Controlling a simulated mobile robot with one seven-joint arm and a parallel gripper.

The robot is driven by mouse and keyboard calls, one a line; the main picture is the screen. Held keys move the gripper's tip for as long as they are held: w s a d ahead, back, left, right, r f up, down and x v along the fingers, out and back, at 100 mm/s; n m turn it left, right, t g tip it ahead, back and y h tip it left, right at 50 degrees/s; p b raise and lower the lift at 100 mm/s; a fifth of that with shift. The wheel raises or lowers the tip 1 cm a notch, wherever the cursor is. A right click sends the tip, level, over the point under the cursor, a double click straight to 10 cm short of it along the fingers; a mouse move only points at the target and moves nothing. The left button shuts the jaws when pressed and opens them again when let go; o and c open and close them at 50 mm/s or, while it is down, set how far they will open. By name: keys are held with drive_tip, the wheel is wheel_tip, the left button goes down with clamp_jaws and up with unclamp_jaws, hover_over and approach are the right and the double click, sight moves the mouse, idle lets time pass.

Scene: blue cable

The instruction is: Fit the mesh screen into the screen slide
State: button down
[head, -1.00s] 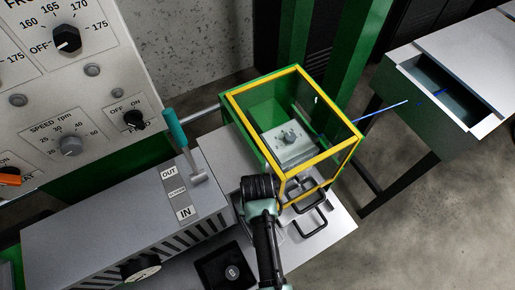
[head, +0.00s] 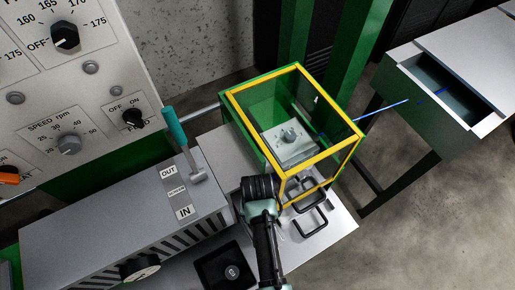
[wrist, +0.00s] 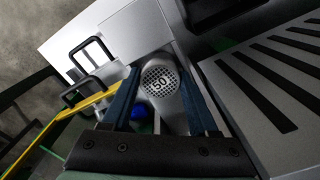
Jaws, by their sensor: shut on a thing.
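A round grey mesh screen marked "50" (wrist: 159,79) shows between the two blue fingers of my gripper (wrist: 163,85) in the wrist view, with a smooth grey body below it. My gripper is shut on the mesh screen. In the head view, my gripper (head: 262,188) is at the near left corner of the yellow-edged box, and the screen is hidden there behind my wrist. I cannot tell for sure which part is the screen slide. Black handles (head: 311,221) stand on light metal just right of my gripper; they also show at upper left in the wrist view (wrist: 92,50).
The clear-sided box with yellow edges (head: 297,66) stands just beyond my gripper. A grey machine housing with a teal-handled lever (head: 175,127) is to the left. A black tray (head: 210,272) lies in front. A blue cable (head: 385,108) runs right toward an open drawer (head: 445,90).

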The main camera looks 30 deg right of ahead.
drive_tip(key=shift+c, duration=0.4)
unclamp_jaws()
wheel_tip(320, 180, up, 13)
idle(0.4)
idle(0.5)
